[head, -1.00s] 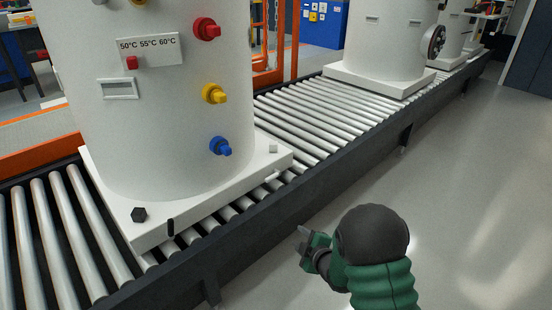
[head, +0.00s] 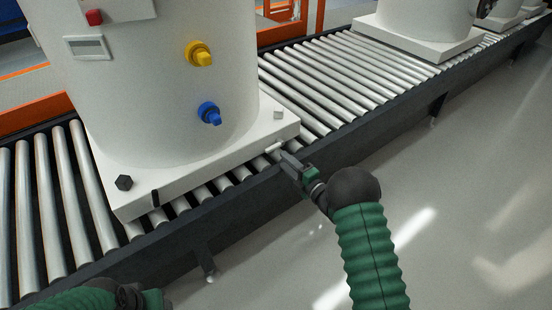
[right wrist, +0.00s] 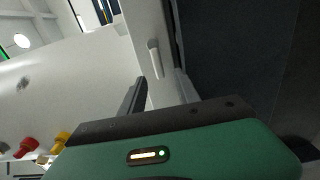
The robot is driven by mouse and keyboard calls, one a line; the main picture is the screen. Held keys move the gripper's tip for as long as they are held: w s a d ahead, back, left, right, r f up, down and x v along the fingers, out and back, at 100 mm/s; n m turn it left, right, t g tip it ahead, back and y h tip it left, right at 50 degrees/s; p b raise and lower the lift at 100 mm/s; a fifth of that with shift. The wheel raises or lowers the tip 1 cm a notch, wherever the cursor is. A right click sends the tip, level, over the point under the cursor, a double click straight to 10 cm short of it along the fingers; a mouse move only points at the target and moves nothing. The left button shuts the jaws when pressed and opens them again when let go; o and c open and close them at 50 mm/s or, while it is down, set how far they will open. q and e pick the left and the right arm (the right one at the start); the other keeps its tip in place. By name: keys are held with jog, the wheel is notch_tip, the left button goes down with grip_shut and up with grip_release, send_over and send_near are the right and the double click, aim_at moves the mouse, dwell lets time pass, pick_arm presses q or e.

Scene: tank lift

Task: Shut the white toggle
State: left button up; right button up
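The white toggle (head: 274,147) is a small pale lever on the front side of the tank's white base (head: 205,170), near its right corner. It lies roughly level in the head view. In the right wrist view the toggle (right wrist: 155,58) shows as a short white bar just beyond the fingers. My right gripper (head: 288,162) is just below and right of the toggle, with its fingers apart and nothing held. I cannot tell whether it touches the toggle. My left gripper (head: 142,299) is low at the bottom left, and its fingers are not clear.
The white tank (head: 150,100) carries yellow (head: 199,54) and blue (head: 209,113) valves. A black toggle (head: 155,198) is on the base's front side. The base stands on a roller conveyor (head: 330,75) with a dark rail. Open floor (head: 460,180) lies to the right.

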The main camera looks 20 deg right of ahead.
aim_at(272, 151)
jog(key=b+x, duration=0.2)
jog(key=x, duration=0.3)
jog(key=shift+w+a+f, duration=0.1)
jog(key=shift+w+a, duration=0.05)
jog(key=shift+a, duration=0.05)
jog(key=shift+w+a, duration=0.25)
jog(key=shift+w, duration=0.15)
jog(key=shift+d, duration=0.15)
jog(key=shift+c, duration=0.7)
grip_shut()
pick_arm(q)
notch_tip(272, 151, down, 3)
jog(key=shift+a, duration=0.15)
pick_arm(e)
jog(key=shift+s, duration=0.1)
